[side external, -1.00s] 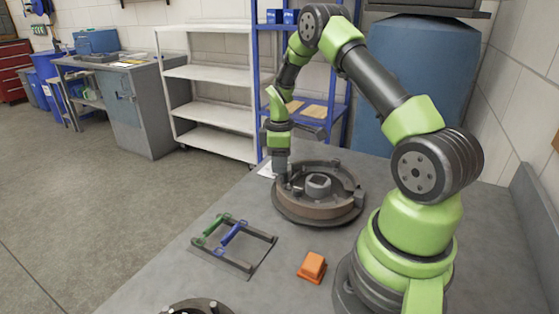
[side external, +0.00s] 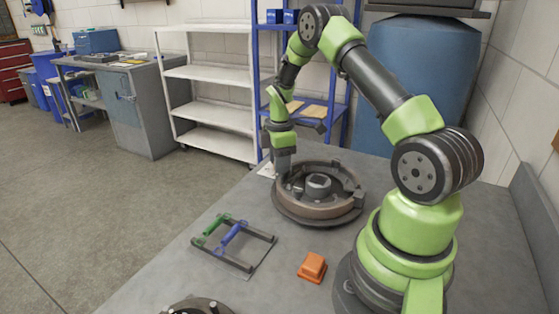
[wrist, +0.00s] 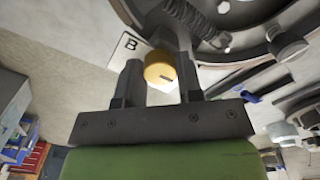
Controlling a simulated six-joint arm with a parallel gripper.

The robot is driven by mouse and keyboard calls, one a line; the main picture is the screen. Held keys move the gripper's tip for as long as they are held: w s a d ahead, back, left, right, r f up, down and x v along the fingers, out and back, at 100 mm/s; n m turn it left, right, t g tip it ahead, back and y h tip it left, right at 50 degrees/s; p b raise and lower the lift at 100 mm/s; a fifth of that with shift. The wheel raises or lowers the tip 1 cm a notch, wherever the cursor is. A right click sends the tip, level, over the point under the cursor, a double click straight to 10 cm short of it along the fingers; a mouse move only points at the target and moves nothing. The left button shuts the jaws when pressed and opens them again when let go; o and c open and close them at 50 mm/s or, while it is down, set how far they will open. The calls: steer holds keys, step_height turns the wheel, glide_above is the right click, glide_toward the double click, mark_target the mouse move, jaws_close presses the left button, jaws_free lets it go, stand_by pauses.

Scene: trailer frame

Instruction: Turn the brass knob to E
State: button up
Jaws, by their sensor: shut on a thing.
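The brass knob (wrist: 159,66) is a round yellow cap with a dark line on its face. In the wrist view it sits between the two fingers of my gripper (wrist: 160,78), which is shut on it. A white card with a black letter B (wrist: 128,46) shows beside the knob; no letter E can be made out. In the side view my gripper (side external: 283,170) points down at the left rim of the round brake drum assembly (side external: 318,207). The knob is hidden there. A sliver of white card (side external: 266,170) shows left of the gripper.
A frame with green and blue handles (side external: 232,245) lies at the front left of the table. An orange block (side external: 312,267) sits at the front middle. Part of another round dark part (side external: 197,306) shows at the bottom edge. Bare table lies between them.

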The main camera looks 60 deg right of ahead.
steer(key=o, duration=0.9)
step_height(320, 180, up, 9)
steer(key=shift+r, duration=0.5)
